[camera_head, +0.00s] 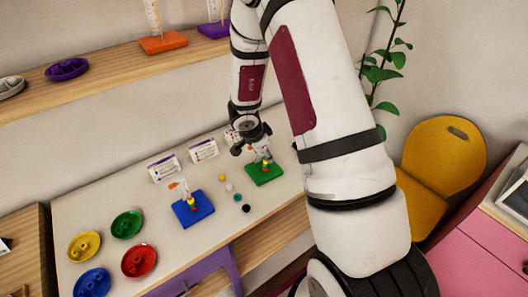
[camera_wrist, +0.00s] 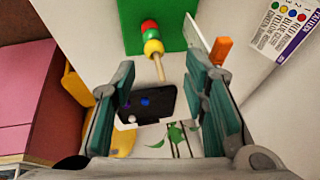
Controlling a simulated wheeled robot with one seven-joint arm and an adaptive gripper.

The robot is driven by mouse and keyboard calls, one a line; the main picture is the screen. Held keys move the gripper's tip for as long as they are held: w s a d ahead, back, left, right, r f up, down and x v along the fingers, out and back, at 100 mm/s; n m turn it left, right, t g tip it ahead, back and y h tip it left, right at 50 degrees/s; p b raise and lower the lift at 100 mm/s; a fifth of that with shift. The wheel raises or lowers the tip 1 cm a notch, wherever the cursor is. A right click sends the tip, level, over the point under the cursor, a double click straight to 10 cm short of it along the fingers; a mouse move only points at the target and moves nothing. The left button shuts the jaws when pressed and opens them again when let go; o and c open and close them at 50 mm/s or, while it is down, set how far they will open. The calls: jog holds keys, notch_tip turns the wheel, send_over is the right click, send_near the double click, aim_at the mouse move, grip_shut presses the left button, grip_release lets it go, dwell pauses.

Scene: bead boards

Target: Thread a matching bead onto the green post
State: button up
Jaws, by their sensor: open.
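The green board (camera_head: 264,173) lies at the right of the table, under my gripper (camera_head: 257,148). Its post carries red, green and yellow beads (camera_wrist: 151,37), seen in the wrist view, with the bare wooden end of the post (camera_wrist: 159,68) sticking out past the yellow bead. My gripper (camera_wrist: 160,70) is open, its teal pads spread on either side of that end, with no bead between them. Loose beads lie left of the green board: yellow (camera_head: 222,177), white (camera_head: 229,187), teal (camera_head: 237,197) and black (camera_head: 246,208).
A blue board (camera_head: 205,214) with a beaded post and orange flag stands left of the loose beads. Yellow, green, red and blue dishes (camera_head: 126,225) fill the front left. Cards (camera_head: 203,150) stand at the back. A shelf (camera_head: 110,80) runs above. A yellow chair (camera_head: 440,155) is right.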

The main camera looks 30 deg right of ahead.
jog(key=v, duration=1.2)
dwell(0.4)
jog(key=w+a+r+n+t+y, duration=0.1)
jog(key=w+a+r+n+t, duration=0.25)
jog(key=r, duration=0.35)
jog(key=w+a+r+n+t+y, duration=0.1)
jog(key=w+a+r+n+t, duration=0.2)
jog(key=r, duration=0.5)
jog(key=s+a+r+n+t+y+b, duration=0.1)
jog(key=s+a+r+n+y, duration=0.35)
jog(key=a+r, duration=0.4)
jog(key=s+d+f+n+g+h, duration=0.1)
jog(key=s+n+g, duration=0.1)
jog(key=s, duration=0.9)
jog(key=s+d+f+n+g+h+b, duration=0.1)
jog(key=s+n, duration=0.4)
jog(key=s, duration=0.5)
jog(key=shift+s+d+f+g, duration=0.25)
jog(key=shift+s+f+g, duration=0.15)
jog(key=shift+f+g, duration=0.15)
